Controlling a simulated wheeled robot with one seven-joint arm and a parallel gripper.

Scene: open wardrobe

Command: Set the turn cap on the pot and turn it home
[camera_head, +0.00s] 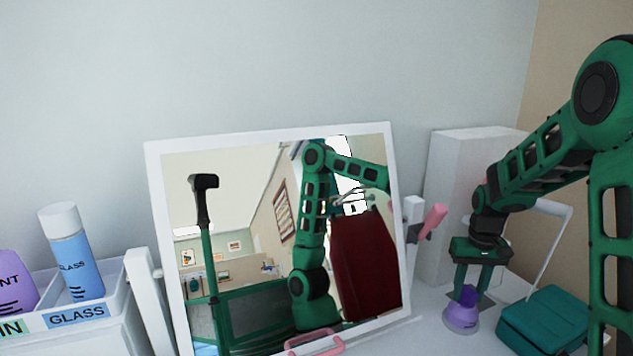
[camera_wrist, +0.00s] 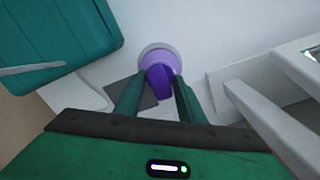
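The pot (camera_head: 460,317) is a lilac round vessel with a wide base, standing on the white surface at the lower right. In the wrist view its pale rim and lilac body (camera_wrist: 159,52) show just beyond the fingertips. The turn cap (camera_head: 468,293) is darker purple and sits at the pot's mouth; I cannot tell whether it is fully seated. My gripper (camera_head: 471,289) points down over the pot. In the wrist view its two green fingers (camera_wrist: 159,82) stand against both sides of the cap (camera_wrist: 159,88), closed on it.
A teal bag (camera_head: 545,322) lies close right of the pot. A framed mirror (camera_head: 155,200) leans at the left, with a pink-handled item (camera_head: 434,220) beside it. A white box (camera_head: 452,170) stands behind. A tray (camera_head: 115,310) with bottles is far left.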

